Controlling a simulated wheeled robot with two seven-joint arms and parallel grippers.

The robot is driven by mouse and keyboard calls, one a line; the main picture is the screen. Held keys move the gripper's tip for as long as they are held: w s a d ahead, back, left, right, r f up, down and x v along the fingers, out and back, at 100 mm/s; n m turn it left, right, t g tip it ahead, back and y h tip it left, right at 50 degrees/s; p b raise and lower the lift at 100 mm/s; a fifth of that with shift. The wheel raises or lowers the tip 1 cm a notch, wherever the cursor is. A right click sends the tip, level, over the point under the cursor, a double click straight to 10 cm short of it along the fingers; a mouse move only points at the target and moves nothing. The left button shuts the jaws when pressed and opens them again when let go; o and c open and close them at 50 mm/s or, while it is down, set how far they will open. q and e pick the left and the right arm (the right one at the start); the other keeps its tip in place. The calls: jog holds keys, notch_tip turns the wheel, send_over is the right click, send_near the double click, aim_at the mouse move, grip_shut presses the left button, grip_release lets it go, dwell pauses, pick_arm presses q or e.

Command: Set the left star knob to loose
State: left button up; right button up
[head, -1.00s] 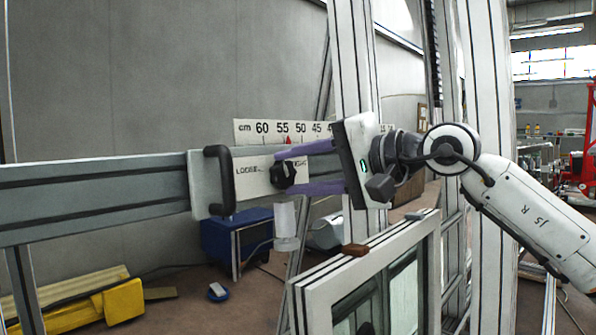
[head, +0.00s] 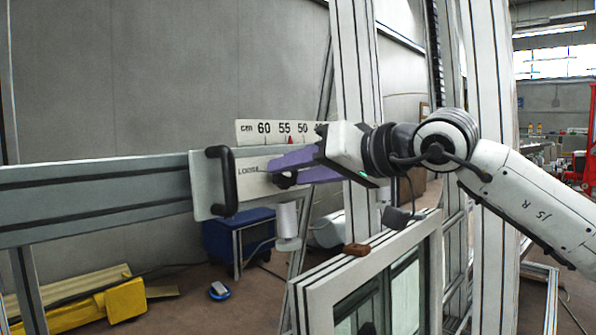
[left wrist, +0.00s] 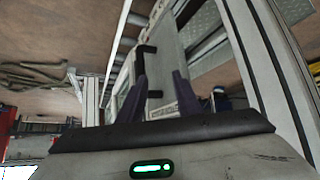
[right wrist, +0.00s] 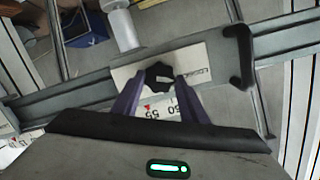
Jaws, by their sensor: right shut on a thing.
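In the right wrist view the lobed knob (right wrist: 159,75) shows between the fingertips. My left gripper (left wrist: 159,76) shows only in its wrist view, with its fingers apart and nothing held between them.
A black handle (head: 222,180) stands out from the plate left of the knob. A centimetre scale (head: 270,131) with a red pointer runs above it. A white cylinder (head: 287,220) hangs below. A white window frame (head: 310,285) stands at the lower right.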

jog(key=shift+r+n, duration=0.15)
jog(key=shift+n, duration=0.45)
jog(key=o, duration=1)
jog(key=shift+o, duration=0.2)
jog(key=b+v, duration=0.2)
jog(key=v, duration=0.8)
jog(key=shift+s, duration=0.2)
